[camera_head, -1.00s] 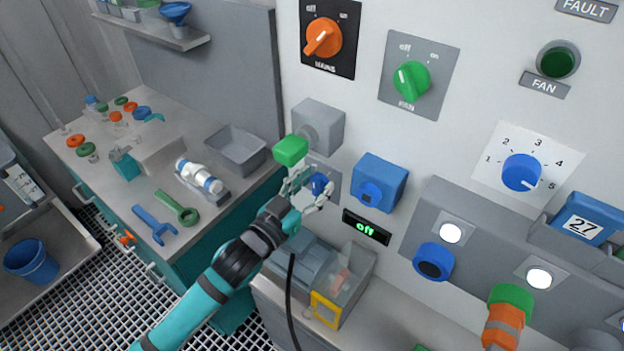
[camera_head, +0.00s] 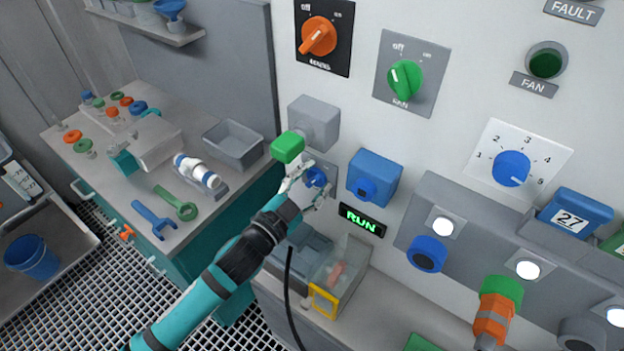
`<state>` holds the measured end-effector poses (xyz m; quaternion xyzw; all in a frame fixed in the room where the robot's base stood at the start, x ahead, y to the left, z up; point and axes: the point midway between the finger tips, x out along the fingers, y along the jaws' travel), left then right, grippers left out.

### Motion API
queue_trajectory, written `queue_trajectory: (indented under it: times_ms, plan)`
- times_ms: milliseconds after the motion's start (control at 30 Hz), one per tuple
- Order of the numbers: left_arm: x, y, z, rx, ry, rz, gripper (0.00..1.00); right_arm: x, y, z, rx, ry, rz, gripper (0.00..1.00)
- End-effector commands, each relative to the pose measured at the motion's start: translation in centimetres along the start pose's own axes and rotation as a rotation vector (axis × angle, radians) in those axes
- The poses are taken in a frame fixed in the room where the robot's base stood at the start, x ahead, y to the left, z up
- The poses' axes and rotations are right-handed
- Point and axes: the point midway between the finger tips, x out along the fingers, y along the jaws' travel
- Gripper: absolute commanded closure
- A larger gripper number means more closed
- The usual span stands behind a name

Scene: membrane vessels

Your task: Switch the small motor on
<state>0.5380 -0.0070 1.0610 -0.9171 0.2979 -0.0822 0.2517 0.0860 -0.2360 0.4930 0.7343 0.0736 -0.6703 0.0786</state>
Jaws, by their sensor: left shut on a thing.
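The small motor's switch has a blue knob (camera_head: 317,177) on a grey plate on the wall panel. My left gripper (camera_head: 312,186) is at this knob with its fingers closed around it, partly hiding it. The display (camera_head: 361,220) to the lower right of the knob reads RUN in green. A motor-like grey ribbed unit (camera_head: 305,247) sits on the bench below, partly hidden by my left arm. My right gripper is not in view.
A green block-shaped part (camera_head: 287,147) on a grey box (camera_head: 314,122) sits just above my left gripper. A blue box (camera_head: 374,178) juts out to its right. A clear box with a yellow frame (camera_head: 324,300) stands below. A black cable hangs beside my arm.

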Motion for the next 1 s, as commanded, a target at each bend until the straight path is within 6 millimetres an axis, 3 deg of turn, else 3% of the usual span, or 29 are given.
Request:
queue_trajectory:
  times_ms: [333,367,500,800,1000]
  plan:
    - [0.0,0.1,0.0,0.004,0.0,0.001,0.89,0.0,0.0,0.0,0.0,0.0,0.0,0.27]
    - [0.0,0.1,0.0,0.004,0.0,0.001,0.53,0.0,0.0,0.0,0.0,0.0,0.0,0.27]
    - [0.0,0.1,0.0,0.003,-0.001,0.001,0.37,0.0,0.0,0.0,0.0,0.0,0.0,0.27]
    - [-0.2,0.1,0.1,0.002,-0.001,0.001,0.37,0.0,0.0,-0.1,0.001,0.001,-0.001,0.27]
    - [-3.0,0.1,0.1,0.002,-0.003,0.002,0.37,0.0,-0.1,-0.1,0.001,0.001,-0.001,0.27]
